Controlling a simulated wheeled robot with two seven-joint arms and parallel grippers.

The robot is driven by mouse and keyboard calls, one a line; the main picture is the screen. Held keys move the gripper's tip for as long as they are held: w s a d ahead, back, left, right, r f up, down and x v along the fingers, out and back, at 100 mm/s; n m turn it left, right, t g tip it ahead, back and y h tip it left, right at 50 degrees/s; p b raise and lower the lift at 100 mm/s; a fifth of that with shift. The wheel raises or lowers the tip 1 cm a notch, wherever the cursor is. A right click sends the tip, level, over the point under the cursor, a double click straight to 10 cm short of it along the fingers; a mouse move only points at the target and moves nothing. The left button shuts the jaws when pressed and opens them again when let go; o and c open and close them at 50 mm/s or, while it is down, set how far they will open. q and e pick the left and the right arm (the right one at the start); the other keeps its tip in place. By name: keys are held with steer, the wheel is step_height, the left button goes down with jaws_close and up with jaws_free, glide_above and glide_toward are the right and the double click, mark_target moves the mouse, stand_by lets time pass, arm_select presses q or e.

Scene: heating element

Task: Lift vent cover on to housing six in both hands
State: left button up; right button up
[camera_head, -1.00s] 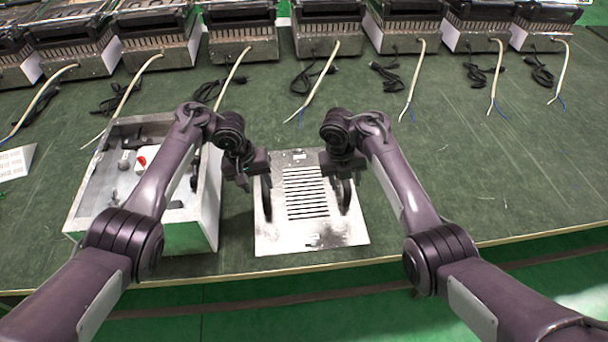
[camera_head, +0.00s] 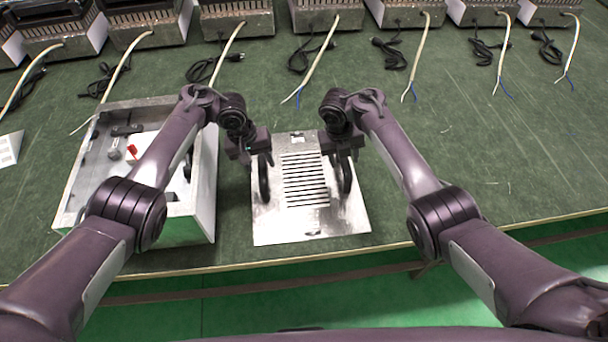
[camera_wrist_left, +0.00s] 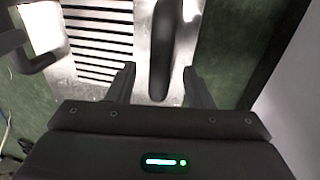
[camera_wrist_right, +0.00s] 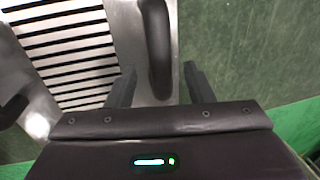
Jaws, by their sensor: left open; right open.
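The vent cover (camera_head: 300,226) is a flat metal plate with a column of slots and two black handles, lying on the green table. My left gripper (camera_head: 252,160) is open above the cover's left handle (camera_head: 264,180). In the left wrist view that handle (camera_wrist_left: 163,45) runs up between and beyond the open fingers (camera_wrist_left: 160,88). My right gripper (camera_head: 342,155) is open over the right handle (camera_head: 346,178). Contact cannot be told.
An open grey housing box (camera_head: 205,190) with parts inside stands left of the cover. Several heater units (camera_head: 237,22) line the back, with cream cables (camera_head: 318,60) and black plugs (camera_head: 390,53) lying in front. The table right of the cover is clear.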

mark_target(261, 166)
arm_select(q)
steer(key=shift+w+d+f, duration=0.1)
steer(key=shift+d+f, duration=0.05)
steer(key=shift+f, duration=0.8)
steer(key=shift+d+f, duration=0.15)
steer(key=shift+f, duration=0.75)
arm_select(e)
steer(key=shift+d+f, duration=0.25)
steer(key=shift+f, duration=0.7)
steer(key=shift+d+f, duration=0.2)
steer(key=shift+f, duration=0.7)
arm_select(q)
steer(key=shift+c, duration=0.4)
arm_select(e)
steer(key=shift+c, duration=0.3)
arm_select(q)
jaws_close()
arm_select(e)
jaws_close()
arm_select(q)
steer(key=shift+r, duration=0.1)
arm_select(e)
steer(key=shift+r, duration=0.1)
